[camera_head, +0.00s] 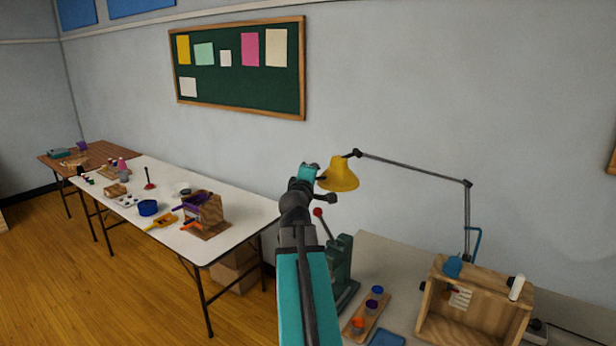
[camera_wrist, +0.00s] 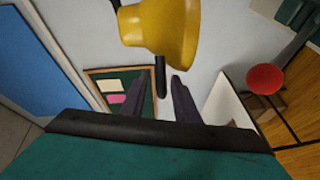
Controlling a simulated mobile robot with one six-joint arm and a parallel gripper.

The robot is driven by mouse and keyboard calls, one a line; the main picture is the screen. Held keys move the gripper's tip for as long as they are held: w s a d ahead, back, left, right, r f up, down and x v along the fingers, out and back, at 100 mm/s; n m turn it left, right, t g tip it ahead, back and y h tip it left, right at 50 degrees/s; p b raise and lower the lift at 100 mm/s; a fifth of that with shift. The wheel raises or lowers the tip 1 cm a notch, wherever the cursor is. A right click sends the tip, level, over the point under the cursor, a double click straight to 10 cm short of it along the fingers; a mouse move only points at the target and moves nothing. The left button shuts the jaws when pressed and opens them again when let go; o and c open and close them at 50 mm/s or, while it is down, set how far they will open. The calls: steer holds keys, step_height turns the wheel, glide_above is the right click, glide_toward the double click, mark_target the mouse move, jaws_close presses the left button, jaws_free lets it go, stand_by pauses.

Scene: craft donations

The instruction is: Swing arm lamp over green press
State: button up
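The desk lamp's yellow shade (camera_head: 340,176) hangs at the end of its grey jointed arm (camera_head: 412,167), left of its post. In the picture it is above the green press (camera_head: 341,265), which has a red lever knob (camera_head: 317,212); the depth between them is unclear. My gripper (camera_wrist: 159,79) is open; a short black rod under the yellow shade (camera_wrist: 163,32) is in line with the gap between the fingers, not visibly gripped. The red knob (camera_wrist: 265,78) shows at the right in the wrist view. My arm hides part of the press in the head view.
A wooden box (camera_head: 478,310) and a wooden rack with several coloured cups (camera_head: 371,305) stand on the bench by the press. A white table (camera_head: 240,212) with craft items is at left. A green pinboard (camera_head: 240,95) hangs on the wall.

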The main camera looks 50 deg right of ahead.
steer(key=shift+w+a, duration=0.15)
steer(key=shift+w, duration=0.15)
steer(key=b+v, duration=0.5)
steer(key=v, duration=0.1)
steer(key=shift+b, duration=0.35)
steer(key=shift+s+a+f, duration=0.1)
steer(key=shift+s+f, duration=0.05)
steer(key=b+v, duration=0.7)
steer(key=b, duration=0.4)
steer(key=shift+s+a, duration=0.2)
stand_by(0.5)
stand_by(0.5)
